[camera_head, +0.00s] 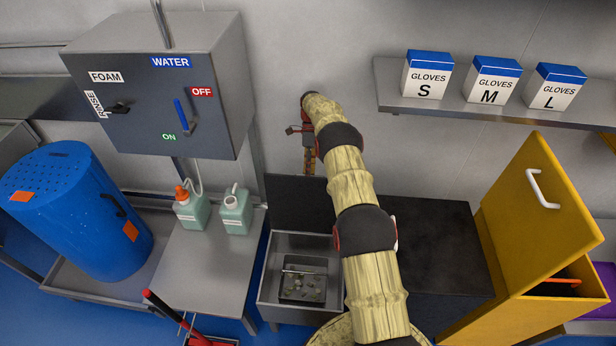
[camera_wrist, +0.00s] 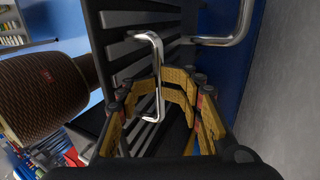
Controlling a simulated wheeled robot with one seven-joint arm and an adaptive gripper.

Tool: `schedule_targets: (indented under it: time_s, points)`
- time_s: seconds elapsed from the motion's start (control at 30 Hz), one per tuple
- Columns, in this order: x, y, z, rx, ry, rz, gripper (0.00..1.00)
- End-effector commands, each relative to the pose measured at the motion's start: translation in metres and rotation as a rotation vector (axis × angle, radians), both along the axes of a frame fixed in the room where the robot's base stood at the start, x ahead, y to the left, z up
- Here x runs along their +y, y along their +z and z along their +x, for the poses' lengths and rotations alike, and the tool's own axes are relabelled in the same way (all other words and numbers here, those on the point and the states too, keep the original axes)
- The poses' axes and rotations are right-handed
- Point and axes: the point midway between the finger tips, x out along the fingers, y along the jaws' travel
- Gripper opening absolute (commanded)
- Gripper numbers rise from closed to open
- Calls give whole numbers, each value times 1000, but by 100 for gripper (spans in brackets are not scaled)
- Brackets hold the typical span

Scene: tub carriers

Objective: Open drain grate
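The drain grate (camera_head: 299,205) stands raised as a dark panel at the back of the steel drain basin (camera_head: 285,309). The basin is uncovered; a dark basket (camera_head: 289,294) with bits of debris sits inside. In the wrist view the grate shows black slats (camera_wrist: 122,48) and a bent chrome handle (camera_wrist: 151,40). My gripper (camera_wrist: 163,80) has its yellow fingers closed in around the handle's bar. In the head view my gripper (camera_head: 308,156) is above the grate's top edge, near the wall; its fingertips are partly hidden.
A grey control box (camera_head: 214,88) and two bottles (camera_head: 235,213) on a steel table are to the left. A blue drum (camera_head: 75,205) stands farther left. A black-topped unit (camera_head: 435,245) and a yellow bin with raised lid (camera_head: 540,205) are right. A glove shelf (camera_head: 470,110) is above.

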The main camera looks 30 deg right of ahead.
Motion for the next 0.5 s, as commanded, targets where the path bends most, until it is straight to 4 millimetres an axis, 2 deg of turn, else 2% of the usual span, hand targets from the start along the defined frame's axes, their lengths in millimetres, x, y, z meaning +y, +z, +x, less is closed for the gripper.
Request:
schedule_targets:
  time_s: [0.13,0.3,0.5]
  points:
    - [-7,24,11,-5,0,-2,28]
    - [-12,43,19,-4,0,-1,28]
    - [-14,51,22,-3,0,-1,28]
